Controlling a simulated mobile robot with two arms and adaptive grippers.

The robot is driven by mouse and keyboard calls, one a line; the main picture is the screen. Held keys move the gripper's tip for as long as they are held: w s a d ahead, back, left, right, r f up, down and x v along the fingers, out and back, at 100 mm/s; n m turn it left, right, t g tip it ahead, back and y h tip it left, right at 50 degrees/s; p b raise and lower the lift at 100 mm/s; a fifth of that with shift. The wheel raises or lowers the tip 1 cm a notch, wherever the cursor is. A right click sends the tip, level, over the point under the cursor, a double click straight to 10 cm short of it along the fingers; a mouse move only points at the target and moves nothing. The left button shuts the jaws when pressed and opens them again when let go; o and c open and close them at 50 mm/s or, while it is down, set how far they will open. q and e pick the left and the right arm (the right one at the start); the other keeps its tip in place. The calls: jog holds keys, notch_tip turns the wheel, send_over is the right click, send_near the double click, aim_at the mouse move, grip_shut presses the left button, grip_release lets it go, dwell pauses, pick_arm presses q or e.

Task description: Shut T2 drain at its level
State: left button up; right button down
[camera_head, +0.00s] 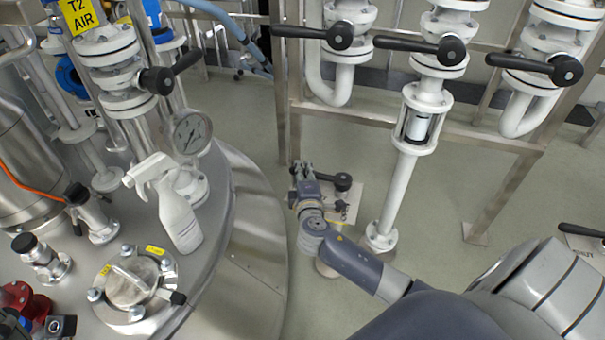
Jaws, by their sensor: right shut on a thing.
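A black lever handle (343,181) with a round hub sits low between the steel tank and the pipe rack. I take it for the T2 drain handle, but no drain label is readable there. My right gripper (303,170) reaches down to it from the lower right and is shut on the lever's left part. The lever points left from its hub. The valve body beneath is mostly hidden by my right arm. A level scale for the drain cannot be made out. My left gripper is out of view.
The steel tank (255,215) fills the left, with a spray bottle (178,218), a pressure gauge (191,133) and a yellow T2 AIR label (80,12). Rack valves with black levers (420,46) stand behind. A white pipe (399,190) rises to the right. Bare floor lies between.

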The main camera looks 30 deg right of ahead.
jog(key=shift+d+r, duration=0.1)
jog(key=shift+d, duration=0.1)
jog(key=c, duration=1.7)
grip_release()
jog(key=shift+o, duration=1.2)
jog(key=shift+a, duration=0.1)
jog(key=v, duration=1.2)
